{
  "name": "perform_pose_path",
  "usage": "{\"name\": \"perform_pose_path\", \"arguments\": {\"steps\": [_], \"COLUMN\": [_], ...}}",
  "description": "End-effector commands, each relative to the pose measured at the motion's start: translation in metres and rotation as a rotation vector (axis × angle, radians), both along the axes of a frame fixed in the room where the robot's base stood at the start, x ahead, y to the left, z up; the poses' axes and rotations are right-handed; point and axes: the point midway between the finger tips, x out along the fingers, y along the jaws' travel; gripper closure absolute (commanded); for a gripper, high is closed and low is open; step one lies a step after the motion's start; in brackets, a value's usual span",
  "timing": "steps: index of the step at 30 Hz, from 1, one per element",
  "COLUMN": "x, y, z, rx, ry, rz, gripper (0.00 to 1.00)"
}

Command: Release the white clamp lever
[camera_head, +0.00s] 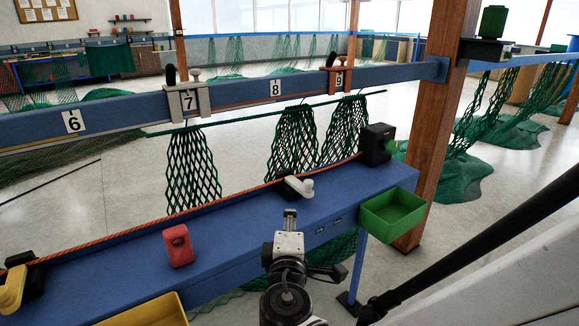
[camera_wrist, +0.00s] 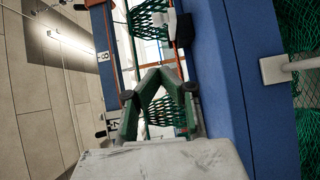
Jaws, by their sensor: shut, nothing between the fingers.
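The white clamp lever (camera_head: 299,187) sits on a dark base at the far edge of the blue bench (camera_head: 225,239), beside the orange rope. In the wrist view a white part (camera_wrist: 167,20), probably this lever, shows near the top beside the blue bench side. My gripper (camera_head: 290,214) is near the bench's front edge, on the near side of the lever and apart from it. In the wrist view its fingers (camera_wrist: 160,70) meet in a point, shut and empty. Its body hides part of the bench edge in the head view.
A red block (camera_head: 178,245) and a yellow lever (camera_head: 12,290) are further left on the bench. A green bin (camera_head: 393,213) hangs at the bench's right front; a yellow bin (camera_head: 146,311) is at lower left. Nets hang behind.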

Motion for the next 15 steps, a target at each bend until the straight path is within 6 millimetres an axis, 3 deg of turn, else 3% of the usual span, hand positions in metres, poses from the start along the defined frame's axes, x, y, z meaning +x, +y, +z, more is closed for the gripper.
{"name": "perform_pose_path", "arguments": {"steps": [5, 15], "x": [0.022, 0.085], "y": [-0.001, -0.001], "z": [-0.002, -0.005], "rx": [0.001, 0.002], "ry": [0.000, 0.001], "rz": [-0.004, -0.003], "gripper": [1.00, 1.00]}}
